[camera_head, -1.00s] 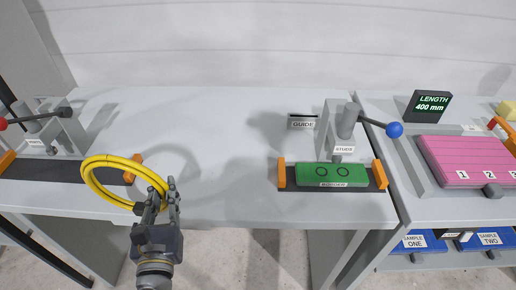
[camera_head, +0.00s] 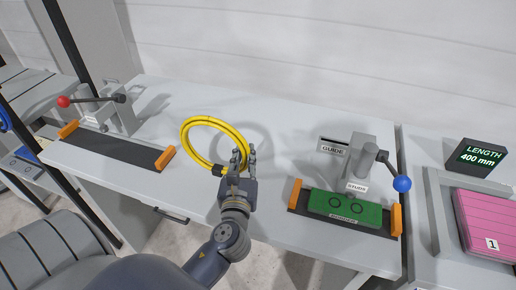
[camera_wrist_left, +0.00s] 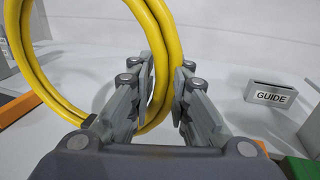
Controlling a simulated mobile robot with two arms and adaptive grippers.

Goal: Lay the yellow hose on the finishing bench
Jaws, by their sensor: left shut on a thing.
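The yellow hose (camera_head: 186,137) is a coiled ring with a dark fitting at its lower end. My left gripper (camera_head: 243,154) is shut on the near right side of the coil. In the left wrist view, the hose (camera_wrist_left: 36,75) passes between the fingers of the gripper (camera_wrist_left: 164,72) and stands up as a loop. The hose appears held above the pale grey bench (camera_head: 285,115), with a ring-shaped shadow to its right. No label names this bench as the finishing bench. My right gripper is not in view.
A red-knobbed clamp (camera_head: 97,104) stands left, by a dark strip with orange end blocks. A blue-knobbed clamp (camera_head: 362,160) stands right, behind a green block (camera_head: 345,207). The bench middle is clear.

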